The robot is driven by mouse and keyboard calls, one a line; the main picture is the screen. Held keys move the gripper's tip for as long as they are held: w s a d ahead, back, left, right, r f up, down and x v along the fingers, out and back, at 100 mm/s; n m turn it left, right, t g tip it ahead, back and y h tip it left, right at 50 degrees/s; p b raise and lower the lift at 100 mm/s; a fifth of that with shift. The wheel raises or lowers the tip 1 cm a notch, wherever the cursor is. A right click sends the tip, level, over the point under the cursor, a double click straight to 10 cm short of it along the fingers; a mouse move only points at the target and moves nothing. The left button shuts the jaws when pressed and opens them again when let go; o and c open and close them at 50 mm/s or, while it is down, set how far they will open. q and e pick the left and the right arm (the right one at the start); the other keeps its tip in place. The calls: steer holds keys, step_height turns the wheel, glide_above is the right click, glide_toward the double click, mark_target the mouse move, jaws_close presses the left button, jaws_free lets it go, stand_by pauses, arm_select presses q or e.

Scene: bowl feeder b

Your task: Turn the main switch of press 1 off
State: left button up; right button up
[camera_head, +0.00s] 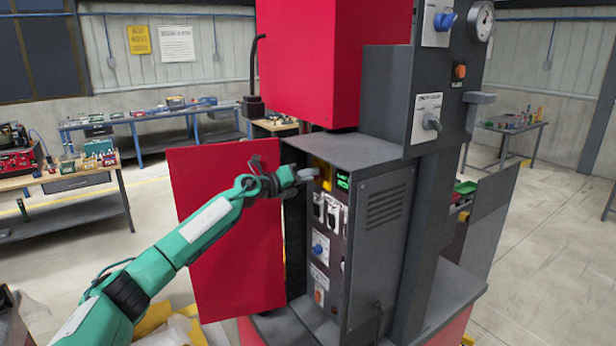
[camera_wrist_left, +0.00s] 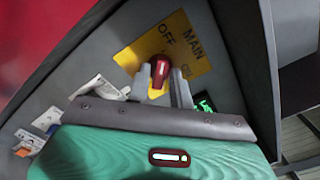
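The main switch is a red handle (camera_wrist_left: 160,72) on a yellow plate (camera_wrist_left: 193,46) marked MAIN, OFF and ON in the left wrist view. In the head view only part of the yellow plate (camera_head: 323,173) shows, inside the open cabinet of the press, and the handle is hidden by my gripper. My left gripper (camera_head: 307,174) is at the switch. In the left wrist view its fingers (camera_wrist_left: 161,88) lie on both sides of the red handle, close against it, and appear shut on it. Which mark the handle points at is hard to tell. My right gripper is not in view.
The red cabinet door (camera_head: 225,235) stands open left of the panel. A green display (camera_head: 342,180), white-plated switches (camera_head: 331,212) and a blue knob (camera_head: 320,249) are beside and below the switch. The grey cabinet side (camera_head: 380,245) bounds it on the right. Workbenches (camera_head: 70,185) stand behind.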

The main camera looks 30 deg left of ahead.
arm_select(q)
steer(key=shift+o, duration=0.9)
steer(key=shift+s+a, duration=0.1)
steer(key=shift+s, duration=0.05)
steer(key=b+v, duration=0.8)
steer(key=v, duration=0.5)
steer(key=shift+s+b, duration=0.25)
steer(key=shift+b, duration=0.05)
steer(key=shift+a, duration=0.15)
